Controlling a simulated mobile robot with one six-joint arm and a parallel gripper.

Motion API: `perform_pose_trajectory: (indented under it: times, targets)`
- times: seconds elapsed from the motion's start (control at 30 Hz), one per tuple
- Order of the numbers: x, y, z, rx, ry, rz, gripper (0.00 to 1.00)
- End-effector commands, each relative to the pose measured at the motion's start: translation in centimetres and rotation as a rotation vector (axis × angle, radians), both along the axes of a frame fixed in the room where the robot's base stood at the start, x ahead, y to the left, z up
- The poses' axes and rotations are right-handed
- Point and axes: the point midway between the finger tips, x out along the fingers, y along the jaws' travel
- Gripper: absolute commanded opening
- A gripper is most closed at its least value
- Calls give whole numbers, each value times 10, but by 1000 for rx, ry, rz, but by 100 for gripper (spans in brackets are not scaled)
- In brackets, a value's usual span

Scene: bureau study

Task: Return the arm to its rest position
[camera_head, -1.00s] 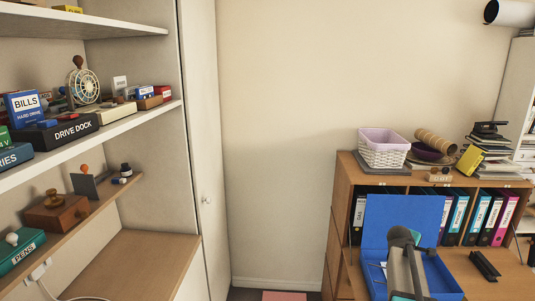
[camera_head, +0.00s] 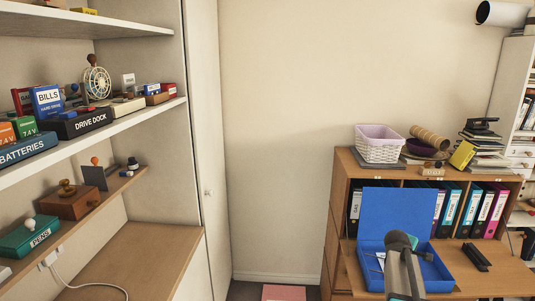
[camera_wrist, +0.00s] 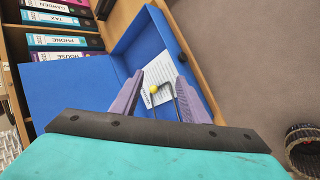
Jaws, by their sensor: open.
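My gripper (camera_wrist: 158,86) shows in the wrist view with its two purple-grey fingers spread apart and nothing between them that I can see held. It is above an open blue box (camera_wrist: 205,92), whose lid (camera_wrist: 75,90) is raised. Inside the box lie a white sheet (camera_wrist: 160,72) and a dark thin item with a yellow ball end (camera_wrist: 153,89). In the head view, my arm (camera_head: 405,268) reaches up in front of the blue box (camera_head: 435,272) and covers part of it. The gripper's fingers cannot be made out there.
The box stands on a wooden desk (camera_head: 490,284), with a row of binders (camera_head: 470,208) behind it. A white basket (camera_head: 380,147) and a cylinder sit on top. Shelves with boxes (camera_head: 82,123) stand at left. The wall (camera_head: 275,120) between is clear.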

Motion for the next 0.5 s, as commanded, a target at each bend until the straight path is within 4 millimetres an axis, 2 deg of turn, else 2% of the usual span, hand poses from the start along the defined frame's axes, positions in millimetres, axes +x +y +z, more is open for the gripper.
perform_pose_trajectory:
  times: [0.37,0.47,0.5]
  targets:
    - [-21,37,-66,91,33,-42,41]
    - [-31,54,-93,128,48,-61,41]
    - [-37,62,-107,147,59,-71,41]
